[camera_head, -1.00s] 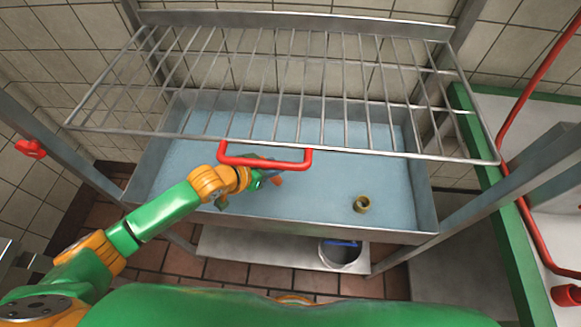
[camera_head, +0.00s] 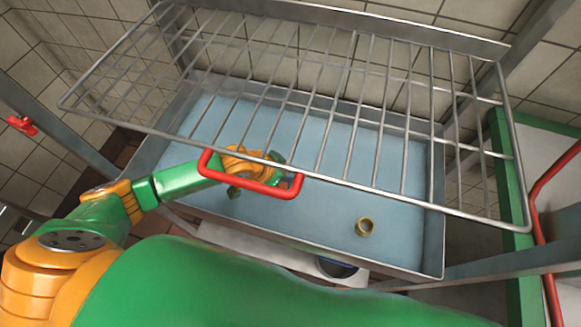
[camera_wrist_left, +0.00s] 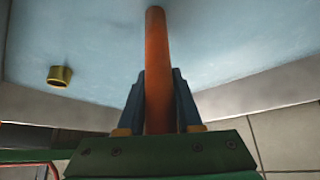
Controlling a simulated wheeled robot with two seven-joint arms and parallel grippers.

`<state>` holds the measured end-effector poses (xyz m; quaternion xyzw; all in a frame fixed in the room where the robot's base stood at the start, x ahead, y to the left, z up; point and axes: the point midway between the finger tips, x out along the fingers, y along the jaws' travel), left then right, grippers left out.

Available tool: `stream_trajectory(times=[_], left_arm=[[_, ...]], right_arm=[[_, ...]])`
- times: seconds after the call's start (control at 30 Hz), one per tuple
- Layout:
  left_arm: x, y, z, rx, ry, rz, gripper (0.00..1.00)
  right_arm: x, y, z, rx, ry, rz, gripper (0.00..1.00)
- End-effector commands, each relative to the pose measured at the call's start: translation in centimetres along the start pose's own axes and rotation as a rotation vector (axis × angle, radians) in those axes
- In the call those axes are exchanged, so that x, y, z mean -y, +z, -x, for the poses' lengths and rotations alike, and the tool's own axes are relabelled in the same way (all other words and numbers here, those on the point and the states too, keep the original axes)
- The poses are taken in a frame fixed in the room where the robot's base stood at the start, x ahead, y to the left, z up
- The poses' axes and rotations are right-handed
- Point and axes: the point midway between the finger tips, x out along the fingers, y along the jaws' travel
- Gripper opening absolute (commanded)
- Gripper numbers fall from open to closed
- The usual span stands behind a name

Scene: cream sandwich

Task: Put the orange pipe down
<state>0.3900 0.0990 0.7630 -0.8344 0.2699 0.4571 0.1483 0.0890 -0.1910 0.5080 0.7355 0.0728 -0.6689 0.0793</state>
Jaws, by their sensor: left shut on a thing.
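My left gripper (camera_head: 262,178) is inside the blue-floored metal basin (camera_head: 300,226), under the wire rack and behind its red handle. In the left wrist view its two dark fingers (camera_wrist_left: 158,100) are shut on the orange pipe (camera_wrist_left: 157,62). The pipe extends out past the fingertips over the blue floor. I cannot tell if its far end touches the floor. In the head view the rack, handle and gripper hide the pipe. My right gripper is not in view.
A short brass ring (camera_head: 365,226) lies on the basin floor to the right; it also shows in the left wrist view (camera_wrist_left: 60,76). The wire rack (camera_head: 330,130) with its red handle (camera_head: 250,187) overhangs the basin. The floor between gripper and ring is clear.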

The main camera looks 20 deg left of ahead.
Motion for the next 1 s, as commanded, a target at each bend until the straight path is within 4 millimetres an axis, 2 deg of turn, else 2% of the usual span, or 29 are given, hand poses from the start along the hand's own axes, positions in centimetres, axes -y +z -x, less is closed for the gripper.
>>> stream_trajectory(times=[0.27,0.3,0.4,0.83,0.93,1.0], left_arm=[[0.0,0.1,-0.1,0.000,0.000,0.000,0.00],[0.0,0.1,-0.1,-0.001,0.000,0.000,0.42],[0.0,0.0,-0.1,-0.001,0.000,0.000,0.64],[0.0,0.0,0.0,-0.001,0.000,-0.001,0.64],[0.1,-0.2,0.9,-0.002,-0.001,-0.001,0.64],[0.1,-0.2,2.4,-0.002,-0.001,-0.001,0.64]], right_arm=[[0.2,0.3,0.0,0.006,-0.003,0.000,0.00],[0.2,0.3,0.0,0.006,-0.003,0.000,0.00],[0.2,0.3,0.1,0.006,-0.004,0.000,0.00],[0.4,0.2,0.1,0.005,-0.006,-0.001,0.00],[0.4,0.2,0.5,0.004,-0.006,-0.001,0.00],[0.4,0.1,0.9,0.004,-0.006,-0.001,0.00]])
